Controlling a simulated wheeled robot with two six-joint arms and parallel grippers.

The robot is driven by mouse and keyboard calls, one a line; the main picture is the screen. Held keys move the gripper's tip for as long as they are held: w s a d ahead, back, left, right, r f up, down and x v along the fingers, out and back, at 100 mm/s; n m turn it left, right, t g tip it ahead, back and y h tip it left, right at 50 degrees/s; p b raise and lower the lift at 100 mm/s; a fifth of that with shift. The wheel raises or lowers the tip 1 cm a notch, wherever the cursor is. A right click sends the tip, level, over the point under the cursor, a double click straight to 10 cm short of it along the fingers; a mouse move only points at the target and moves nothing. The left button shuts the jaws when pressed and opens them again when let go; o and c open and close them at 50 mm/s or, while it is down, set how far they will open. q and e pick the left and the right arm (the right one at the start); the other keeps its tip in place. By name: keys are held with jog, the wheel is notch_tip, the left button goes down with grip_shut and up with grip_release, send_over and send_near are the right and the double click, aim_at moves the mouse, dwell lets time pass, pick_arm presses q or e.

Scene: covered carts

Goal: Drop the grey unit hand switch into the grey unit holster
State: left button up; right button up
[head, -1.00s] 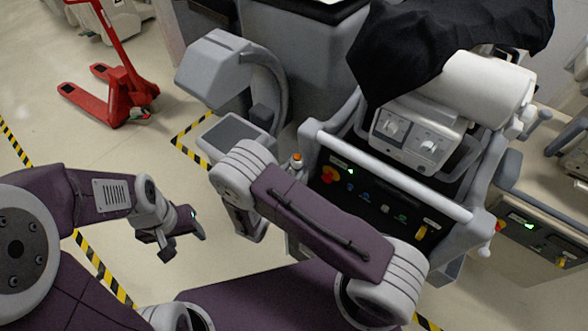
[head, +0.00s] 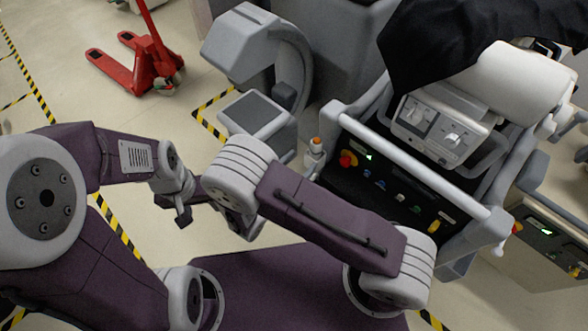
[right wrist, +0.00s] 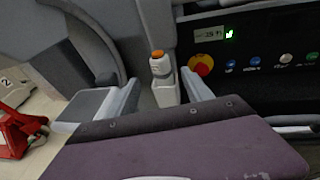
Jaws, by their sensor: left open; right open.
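The hand switch (head: 316,145) is a pale grey handle with an orange top. It stands upright at the left corner of the grey unit (head: 398,165). It also shows in the right wrist view (right wrist: 160,65). A light grey sleeve (right wrist: 167,93) below it looks like the holster; I cannot tell how deep the switch sits in it. My right gripper (right wrist: 159,79) is open, its two fingers left and right of the switch in the picture, with no clear contact. In the head view my right arm hides it. My left gripper (head: 186,207) is open and empty, far left of the unit.
A black cover (head: 450,40) drapes the unit's top. A red pallet jack (head: 140,65) is at the back left. Another control unit (head: 548,232) stands right. Open floor lies left.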

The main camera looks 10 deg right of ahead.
jog(key=v, duration=0.4)
jog(key=shift+s, duration=0.1)
jog(key=s+d+m+g+y, duration=0.5)
jog(key=s+d+m+g, duration=0.7)
jog(key=m, duration=0.6)
jog(key=w+r+m+y, duration=0.1)
jog(key=m, duration=0.2)
jog(key=w+r+m+t+y, duration=0.1)
jog(key=m+y, duration=0.1)
jog(key=m, duration=0.1)
jog(key=w+r+m+y, duration=0.1)
jog(key=m+y, duration=0.1)
jog(key=m, duration=0.2)
jog(key=shift+w+r+t, duration=0.25)
jog(key=shift+w+t, duration=0.05)
jog(key=shift+t, duration=0.1)
jog(key=shift+s, duration=0.15)
